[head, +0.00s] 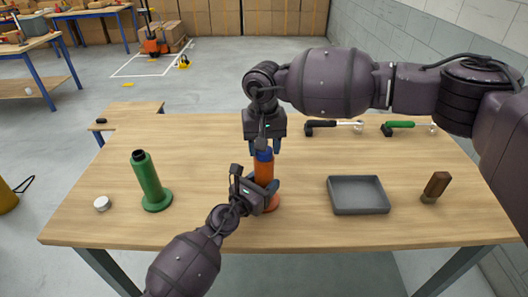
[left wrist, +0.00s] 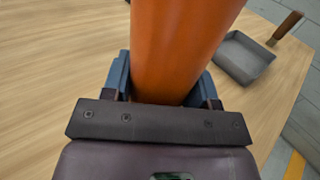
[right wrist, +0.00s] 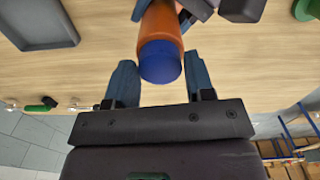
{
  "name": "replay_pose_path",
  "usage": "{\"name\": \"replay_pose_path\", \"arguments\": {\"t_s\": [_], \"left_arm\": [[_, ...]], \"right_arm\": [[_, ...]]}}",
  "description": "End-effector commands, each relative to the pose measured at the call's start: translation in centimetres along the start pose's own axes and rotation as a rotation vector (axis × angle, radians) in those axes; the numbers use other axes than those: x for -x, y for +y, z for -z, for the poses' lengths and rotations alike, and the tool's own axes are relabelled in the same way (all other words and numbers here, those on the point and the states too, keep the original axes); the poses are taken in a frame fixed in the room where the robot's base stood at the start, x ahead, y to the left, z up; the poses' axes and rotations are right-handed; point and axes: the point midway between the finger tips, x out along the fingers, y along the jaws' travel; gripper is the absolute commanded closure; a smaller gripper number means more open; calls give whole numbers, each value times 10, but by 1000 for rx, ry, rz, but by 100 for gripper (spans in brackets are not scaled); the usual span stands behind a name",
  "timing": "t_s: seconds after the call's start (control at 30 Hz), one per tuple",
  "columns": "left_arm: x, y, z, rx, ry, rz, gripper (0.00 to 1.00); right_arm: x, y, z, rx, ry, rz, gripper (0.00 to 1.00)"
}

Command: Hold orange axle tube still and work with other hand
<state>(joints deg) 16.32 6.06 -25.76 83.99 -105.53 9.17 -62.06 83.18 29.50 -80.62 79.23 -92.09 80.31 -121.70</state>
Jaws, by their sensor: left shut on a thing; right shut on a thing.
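The orange axle tube (head: 263,170) stands upright on the table with a blue cap (head: 264,155) on its top end. My left gripper (head: 264,187) is shut around the tube's lower part, and the orange wall (left wrist: 182,45) fills the space between its fingers in the left wrist view. My right gripper (head: 264,146) comes from above and is shut on the blue cap, which shows between its fingers in the right wrist view (right wrist: 160,62). The tube's foot is partly hidden by my left gripper.
A green tube (head: 147,180) on a round base and a white puck (head: 102,203) stand left. Black-handled (head: 321,124) and green-handled (head: 399,124) tools lie behind. The table (head: 210,230) is bare at front.

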Motion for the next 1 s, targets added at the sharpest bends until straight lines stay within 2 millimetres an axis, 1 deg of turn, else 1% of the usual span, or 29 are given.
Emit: {"name": "replay_pose_path", "arguments": {"t_s": [0.23, 0.33, 1.0], "left_arm": [[0, 0, 0, 0, 0, 1, 100], [0, 0, 0, 0, 0, 1, 100], [0, 0, 0, 0, 0, 1, 100]], "right_arm": [[-1, 1, 0, 4, 0, -1, 71], [-1, 1, 0, 58, 0, -1, 71], [-1, 0, 0, 723, -1, -1, 71]]}}
